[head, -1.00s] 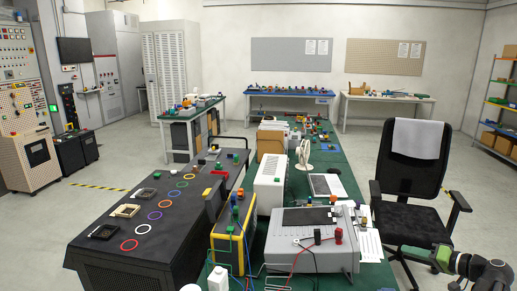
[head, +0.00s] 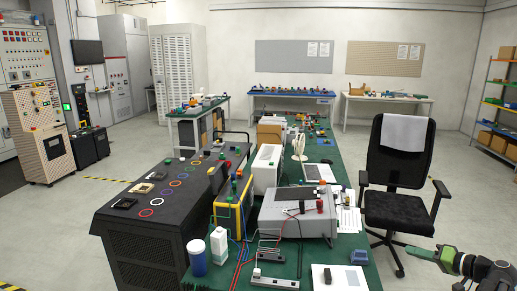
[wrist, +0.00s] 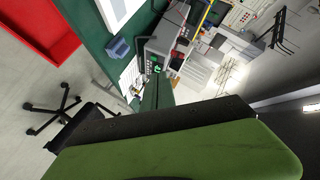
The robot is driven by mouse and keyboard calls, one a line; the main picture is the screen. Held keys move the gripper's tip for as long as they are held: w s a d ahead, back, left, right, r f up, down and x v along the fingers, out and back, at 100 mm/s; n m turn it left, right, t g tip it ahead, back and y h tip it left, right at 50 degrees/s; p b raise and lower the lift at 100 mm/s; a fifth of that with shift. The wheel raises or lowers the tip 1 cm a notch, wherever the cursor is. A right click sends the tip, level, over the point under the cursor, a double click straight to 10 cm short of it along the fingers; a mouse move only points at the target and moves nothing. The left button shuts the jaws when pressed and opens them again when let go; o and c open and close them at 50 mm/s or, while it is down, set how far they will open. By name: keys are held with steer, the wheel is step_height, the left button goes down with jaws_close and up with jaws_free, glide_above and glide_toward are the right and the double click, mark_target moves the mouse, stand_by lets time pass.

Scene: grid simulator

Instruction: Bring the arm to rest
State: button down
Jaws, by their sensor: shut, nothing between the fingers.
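My gripper (head: 428,254) shows at the lower right of the head view, green and dark, with its arm coming in from the right edge. It is shut and empty, held out over the floor between the green bench and the right edge. In the wrist view my gripper (wrist: 190,150) fills the lower part as a large green and black shape. Nothing is touching its fingers.
The green-topped bench (head: 345,250) with a grey instrument (head: 296,212) is left of my gripper. A black office chair (head: 397,180) stands beyond it. The wrist view shows a red surface (wrist: 40,30). Grey floor (head: 470,215) is clear on the right.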

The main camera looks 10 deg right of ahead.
steer(key=w+a+f+n+g+y+b, duration=0.2)
steer(key=w+a+f+n+y+b, duration=0.15)
steer(key=w+a, duration=1.05)
steer(key=w+a+f+n+g+y+b, duration=0.1)
steer(key=a+f+g, duration=0.15)
steer(key=a, duration=0.75)
steer(key=w+a+f+n+g+b, duration=0.15)
steer(key=a+f, duration=0.25)
steer(key=a, duration=0.5)
steer(key=s+a+f+n+g+h+b, duration=0.15)
steer(key=a+f, duration=0.25)
steer(key=a, duration=0.4)
steer(key=s+a+f+n+g+b, duration=0.1)
steer(key=s+a+f+g, duration=0.2)
steer(key=a, duration=0.5)
steer(key=s+a+f+g+h+b, duration=0.1)
steer(key=s+a+f+g+h, duration=0.2)
steer(key=s+a+f+h, duration=0.45)
steer(key=d+f+m, duration=0.2)
steer(key=d, duration=0.6)
step_height(320, 180, up, 14)
steer(key=p, duration=1.4)
steer(key=shift+d+r+h, duration=0.25)
steer(key=shift+d+h, duration=0.1)
steer(key=shift+h, duration=0.1)
